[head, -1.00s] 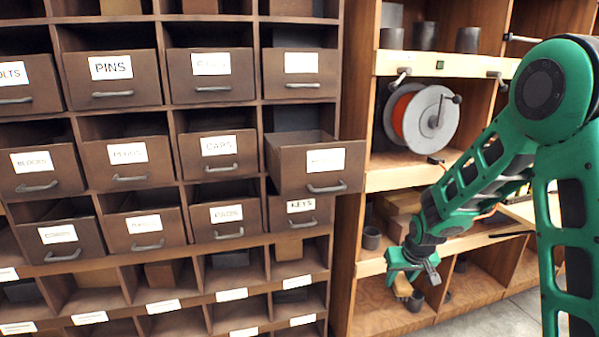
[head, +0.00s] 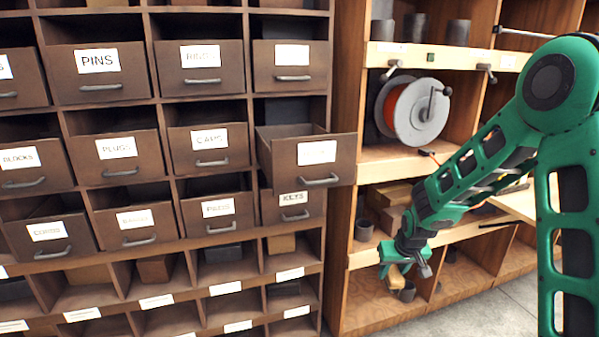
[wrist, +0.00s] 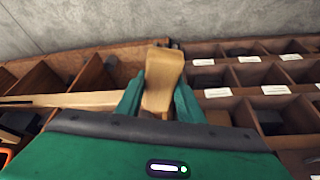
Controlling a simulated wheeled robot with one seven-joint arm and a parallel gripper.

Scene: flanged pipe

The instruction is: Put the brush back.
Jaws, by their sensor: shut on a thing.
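My gripper (head: 398,277) is at the end of the green arm, low in front of the right-hand wooden shelf. In the wrist view my gripper (wrist: 160,98) is shut on a tan wooden piece, seemingly the handle of the brush (wrist: 163,75), which stands out beyond the fingertips. A dark bit shows at its far end, and I cannot make out bristles. In the head view only a small part of the brush shows below the fingers.
The brown drawer cabinet (head: 246,120) fills the left, with one drawer (head: 318,155) pulled out above KEYS. The wooden shelf (head: 395,162) holds a cable reel (head: 421,112) and grey cups. Bare floor (head: 450,318) shows at the lower right.

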